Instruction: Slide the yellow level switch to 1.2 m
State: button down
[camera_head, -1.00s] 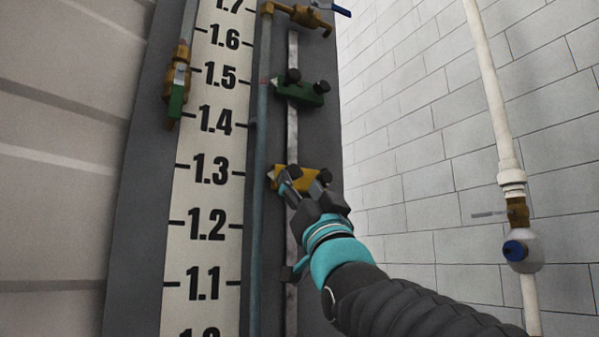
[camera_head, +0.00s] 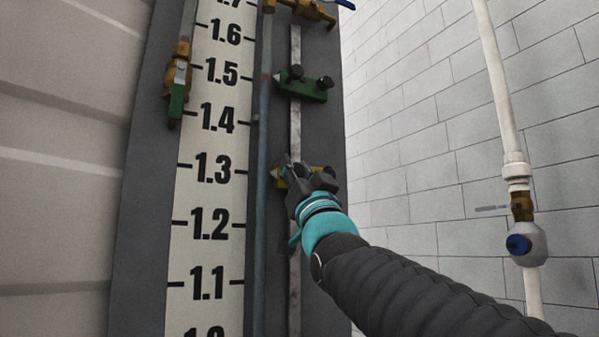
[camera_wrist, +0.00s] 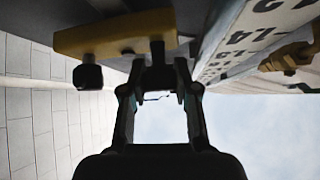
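The yellow level switch (camera_head: 278,177) sits on the vertical rail beside the scale in the head view. Its pointer is near the 1.3 mark. My gripper (camera_head: 294,172) is in front of it and hides its middle. In the wrist view the yellow switch (camera_wrist: 100,36) lies at the top, with one dark knob (camera_wrist: 88,76) left of my gripper (camera_wrist: 159,78). Another dark knob (camera_wrist: 157,50) is at the fingertips. The fingers stand apart, with that knob in line with the gap; contact cannot be made out.
A green level switch (camera_head: 303,88) sits higher on the same rail (camera_head: 295,130), near 1.5. A thin tube (camera_head: 264,200) runs between the rail and the white scale board (camera_head: 210,195). A brass valve (camera_head: 178,75) is at the upper left. A white pipe (camera_head: 500,100) stands at right.

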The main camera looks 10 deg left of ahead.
jog(key=shift+f, duration=0.1)
notch_tip(320, 180, down, 10)
jog(key=b, duration=0.9)
jog(key=shift+r, duration=0.25)
jog(key=c, duration=0.9)
grip_release()
jog(key=shift+a, duration=0.1)
jog(key=shift+o, duration=0.2)
jog(key=v, duration=1.2)
